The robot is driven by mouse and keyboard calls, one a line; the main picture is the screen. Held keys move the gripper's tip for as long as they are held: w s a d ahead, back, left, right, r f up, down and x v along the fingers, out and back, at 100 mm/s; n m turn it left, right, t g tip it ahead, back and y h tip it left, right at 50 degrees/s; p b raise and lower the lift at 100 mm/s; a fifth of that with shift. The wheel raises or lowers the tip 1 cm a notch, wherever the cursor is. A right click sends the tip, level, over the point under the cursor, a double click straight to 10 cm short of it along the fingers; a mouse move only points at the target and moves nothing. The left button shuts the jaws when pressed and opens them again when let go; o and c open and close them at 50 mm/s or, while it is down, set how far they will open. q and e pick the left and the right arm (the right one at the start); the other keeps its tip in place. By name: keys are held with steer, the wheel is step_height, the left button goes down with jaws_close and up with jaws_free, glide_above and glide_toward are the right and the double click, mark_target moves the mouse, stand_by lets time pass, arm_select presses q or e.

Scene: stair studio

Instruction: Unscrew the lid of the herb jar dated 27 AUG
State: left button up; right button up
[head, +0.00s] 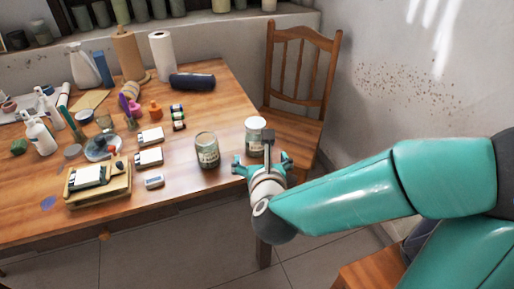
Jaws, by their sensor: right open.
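Two glass jars stand upright near the table's right front corner. The left jar (207,151) has a grey-green top and a pale label whose writing is too small to read. The right jar (255,126) has a whitish top; my right gripper hides much of its lower part. I cannot tell which jar is dated 27 AUG. My right gripper (262,160) is open, its fingers spread in front of the right jar. I cannot tell whether it touches the glass. My left gripper is out of view.
The wooden table (205,189) is crowded on its left with bottles, a wooden box (98,187), small white boxes (150,156) and a paper roll (161,56). A wooden chair (297,75) stands close to the right edge. Bare tabletop lies around the left jar.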

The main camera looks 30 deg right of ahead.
mark_target(256, 141)
steer(key=p+x, duration=0.1)
steer(key=x, duration=1)
steer(key=shift+w+f+p, duration=0.2)
steer(key=shift+p, duration=0.15)
steer(key=shift+w+d+f, duration=0.15)
steer(key=shift+w+d, duration=0.15)
steer(key=shift+w, duration=0.1)
steer(key=p+x, duration=0.1)
steer(key=x, duration=0.3)
steer(key=shift+d+f, duration=0.1)
steer(key=shift+c, duration=0.3)
steer(key=c, duration=1.4)
